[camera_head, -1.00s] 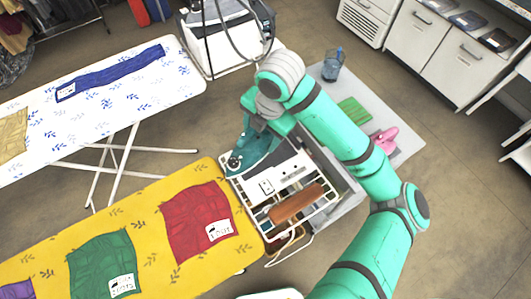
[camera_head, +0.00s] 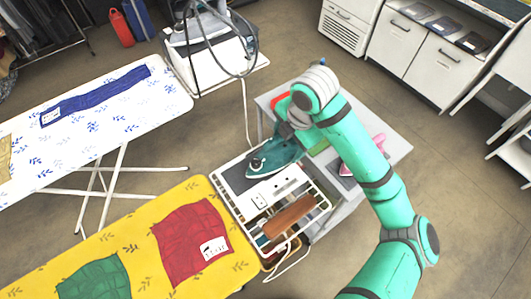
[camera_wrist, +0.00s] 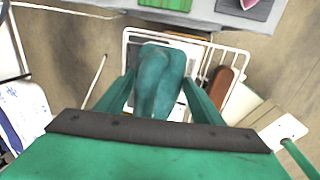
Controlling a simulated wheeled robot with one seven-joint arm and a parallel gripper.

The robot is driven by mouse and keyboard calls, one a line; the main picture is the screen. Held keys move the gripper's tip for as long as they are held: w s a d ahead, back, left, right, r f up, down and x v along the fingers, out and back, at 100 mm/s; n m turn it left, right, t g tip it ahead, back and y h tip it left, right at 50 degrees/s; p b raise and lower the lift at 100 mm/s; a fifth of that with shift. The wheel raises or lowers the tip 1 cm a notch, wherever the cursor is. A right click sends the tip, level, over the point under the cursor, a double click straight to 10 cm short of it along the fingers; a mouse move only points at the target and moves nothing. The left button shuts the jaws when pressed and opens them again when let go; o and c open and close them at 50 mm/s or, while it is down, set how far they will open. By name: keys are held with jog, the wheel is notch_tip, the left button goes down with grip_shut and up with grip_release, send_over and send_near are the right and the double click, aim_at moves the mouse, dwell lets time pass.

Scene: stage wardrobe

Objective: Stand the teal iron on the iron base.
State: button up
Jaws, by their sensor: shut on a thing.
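The teal iron (camera_head: 275,157) is in my gripper (camera_head: 290,137), over the wire rack (camera_head: 250,229) at the end of the yellow ironing board. It also shows in the wrist view (camera_wrist: 158,78), between the two fingers of my gripper (camera_wrist: 160,98), which are shut on it. In the head view its nose points left, towards a dark flat plate (camera_head: 237,177) on the rack. I cannot tell for sure whether this plate is the iron base. The iron hides part of the rack, and I cannot tell whether it touches it.
The rack also bears a white panel (camera_head: 280,185) and a brown wooden piece (camera_head: 288,217). A white floral ironing board (camera_head: 110,118) stands at left.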

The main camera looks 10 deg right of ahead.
aim_at(274, 137)
jog(key=w+a+f, duration=0.1)
jog(key=f, duration=0.1)
jog(key=w+a+f, duration=0.1)
jog(key=a+f, duration=0.1)
jog(key=w+a+f, duration=0.1)
jog(key=w+f, duration=0.1)
jog(key=shift+a+f, duration=0.15)
jog(key=shift+a, duration=0.15)
jog(key=shift+w+f, duration=0.15)
jog(key=shift+f, duration=1.5)
jog(key=o, duration=1.3)
jog(key=shift+f, duration=0.1)
jog(key=r, duration=0.4)
jog(key=s+r, duration=0.1)
jog(key=r, duration=0.3)
jog(key=s+r, duration=0.1)
jog(key=r, duration=0.3)
jog(key=shift+s+d, duration=0.15)
jog(key=shift+d, duration=0.25)
jog(key=shift+d, duration=0.1)
